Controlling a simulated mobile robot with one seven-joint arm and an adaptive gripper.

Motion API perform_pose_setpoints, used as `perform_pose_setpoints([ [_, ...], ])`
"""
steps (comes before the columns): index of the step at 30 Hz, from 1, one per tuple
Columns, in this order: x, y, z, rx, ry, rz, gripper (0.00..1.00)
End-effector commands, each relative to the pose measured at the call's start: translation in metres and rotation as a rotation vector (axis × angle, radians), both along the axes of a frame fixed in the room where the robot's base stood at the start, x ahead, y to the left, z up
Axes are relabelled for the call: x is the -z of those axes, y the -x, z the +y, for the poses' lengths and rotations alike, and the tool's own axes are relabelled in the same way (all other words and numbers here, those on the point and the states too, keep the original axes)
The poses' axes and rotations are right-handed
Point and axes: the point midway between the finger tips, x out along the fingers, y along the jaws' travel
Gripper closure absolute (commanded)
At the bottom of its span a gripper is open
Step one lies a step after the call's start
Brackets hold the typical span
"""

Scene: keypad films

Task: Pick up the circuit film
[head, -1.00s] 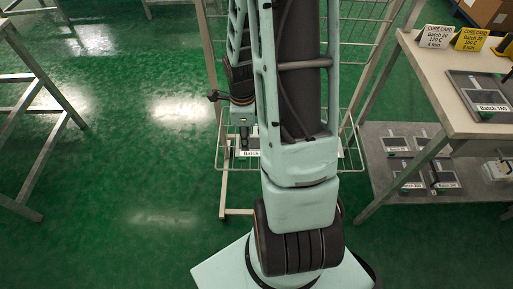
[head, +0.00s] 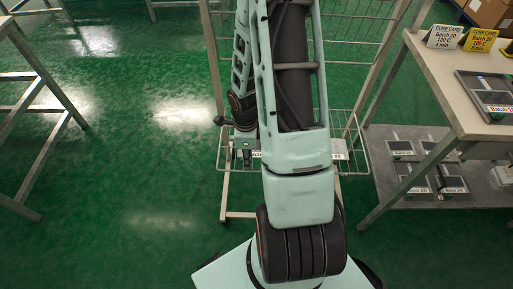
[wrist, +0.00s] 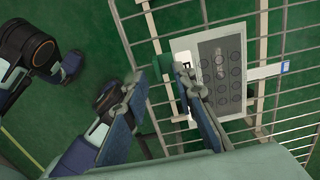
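The circuit film (wrist: 221,75) shows in the wrist view as a pale sheet with a grey panel and rows of dark circles, lying on a wire rack shelf (wrist: 280,130). My gripper (wrist: 159,74) is open, its two fingers apart with nothing seen between them. The right finger overlaps the film's left edge in the picture; I cannot tell whether it touches. The left finger is over the rack's edge, left of the film. In the head view my gripper (head: 246,155) is small, at the wire shelf (head: 228,166), and my arm hides most of the film.
A white label with a blue end (wrist: 268,71) is on the rack right of the film.

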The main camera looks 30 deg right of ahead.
Motion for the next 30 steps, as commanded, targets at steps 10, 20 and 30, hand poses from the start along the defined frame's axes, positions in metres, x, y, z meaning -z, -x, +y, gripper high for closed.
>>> perform_pose_setpoints([
  [10,-0.001,0.0,0.0,0.0,0.0,0.0,0.97],
  [20,-0.001,0.0,0.0,0.0,0.0,0.0,1.0],
  [30,-0.02,-0.001,-0.001,0.0,0.002,-0.003,1.0],
])
